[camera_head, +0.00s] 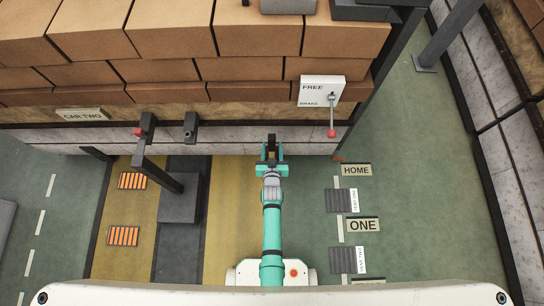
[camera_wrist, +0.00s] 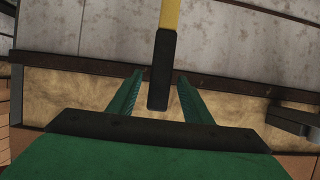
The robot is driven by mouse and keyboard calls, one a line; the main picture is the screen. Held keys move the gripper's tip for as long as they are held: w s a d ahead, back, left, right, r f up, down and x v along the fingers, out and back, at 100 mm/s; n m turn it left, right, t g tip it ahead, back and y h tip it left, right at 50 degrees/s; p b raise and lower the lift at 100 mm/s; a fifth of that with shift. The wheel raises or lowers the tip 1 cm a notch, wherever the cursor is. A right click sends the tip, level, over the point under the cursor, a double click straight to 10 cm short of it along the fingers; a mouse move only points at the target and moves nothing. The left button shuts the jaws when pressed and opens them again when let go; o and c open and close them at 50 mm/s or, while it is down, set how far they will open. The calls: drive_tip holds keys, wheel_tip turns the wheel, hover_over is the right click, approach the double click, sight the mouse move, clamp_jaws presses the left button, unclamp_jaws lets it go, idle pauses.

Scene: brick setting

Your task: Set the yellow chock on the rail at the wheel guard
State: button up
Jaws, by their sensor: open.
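My gripper (camera_head: 271,146) is over the floor, close to the front of the brick-laden car. In the wrist view its two green fingers (camera_wrist: 160,103) are spread apart. A yellow bar with a black end (camera_wrist: 162,70) lies between the fingers in that picture, with gaps on both sides. It may be the handle of the yellow chock; I cannot tell how deep it sits between the fingers. The chock's body is not clear in either view. In the head view the gripper and arm cover the spot below. I cannot make out the rail or the wheel guard for certain.
The stacked bricks (camera_head: 180,70) fill the back. A FREE/BRAKE box (camera_head: 321,91) with a red-ended lever is right of my gripper. A dark post with a base (camera_head: 178,205) stands to the left. HOME (camera_head: 357,170) and ONE (camera_head: 363,225) signs lie on the green floor at right.

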drive_tip(key=r+v, duration=0.1)
drive_tip(key=v, duration=1.9)
drive_tip(key=s+r+t, duration=0.1)
drive_tip(key=s+r, duration=0.7)
drive_tip(key=r, duration=0.4)
drive_tip(key=s+r, duration=0.9)
drive_tip(key=r, duration=0.3)
drive_tip(key=shift+r+t, duration=0.25)
drive_tip(key=shift+t, duration=0.15)
drive_tip(key=shift+w+a, duration=0.1)
drive_tip(key=shift+w, duration=0.05)
